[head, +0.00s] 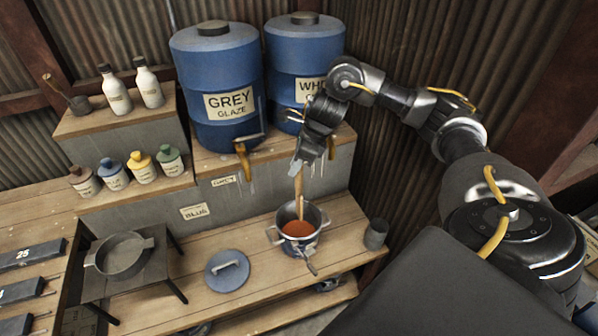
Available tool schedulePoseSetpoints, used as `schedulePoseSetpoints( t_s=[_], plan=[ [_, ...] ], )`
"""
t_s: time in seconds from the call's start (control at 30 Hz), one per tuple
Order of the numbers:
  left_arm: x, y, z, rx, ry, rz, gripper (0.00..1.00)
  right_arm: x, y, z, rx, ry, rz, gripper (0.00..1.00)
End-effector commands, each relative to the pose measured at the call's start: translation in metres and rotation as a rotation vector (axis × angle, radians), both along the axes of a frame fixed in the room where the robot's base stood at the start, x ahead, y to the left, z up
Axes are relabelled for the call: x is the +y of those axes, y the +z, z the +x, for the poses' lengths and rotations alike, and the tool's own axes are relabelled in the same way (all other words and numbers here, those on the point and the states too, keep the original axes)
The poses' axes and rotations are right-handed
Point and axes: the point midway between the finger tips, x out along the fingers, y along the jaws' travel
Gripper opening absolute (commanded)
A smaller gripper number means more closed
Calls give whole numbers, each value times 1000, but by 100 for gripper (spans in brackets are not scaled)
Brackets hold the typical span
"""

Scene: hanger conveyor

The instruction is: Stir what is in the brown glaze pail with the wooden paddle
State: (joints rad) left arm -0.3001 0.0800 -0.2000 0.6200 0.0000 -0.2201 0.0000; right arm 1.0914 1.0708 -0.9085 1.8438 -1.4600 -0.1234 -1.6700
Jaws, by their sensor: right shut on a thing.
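A metal pail (285,217) with side handles stands on the wooden bench, holding reddish-brown glaze (297,229). The wooden paddle (299,190) stands nearly upright with its lower end down inside the pail. My right gripper (299,165) is above the pail and shut on the top of the paddle. The paddle's lower tip is hidden in the pail. My left gripper is not in the view.
A blue lid (227,270) lies left of the pail, and a small grey cup (376,234) stands to its right. A pan (122,256) sits on a dark stand at left. Blue barrels marked grey glaze (220,75) and white (300,50) stand behind.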

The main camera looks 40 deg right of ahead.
Motion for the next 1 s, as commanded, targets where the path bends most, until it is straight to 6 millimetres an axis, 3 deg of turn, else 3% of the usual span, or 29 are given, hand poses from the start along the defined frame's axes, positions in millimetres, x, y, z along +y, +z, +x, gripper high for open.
schedulePoseSetpoints(
  t_s=[0.57, 1.0],
  plan=[
    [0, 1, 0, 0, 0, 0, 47, 0, 1, 0, -1, 0, 1, 0],
    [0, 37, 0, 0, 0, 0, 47, 0, 40, 0, -1, 0, 1, 0]
  ],
)
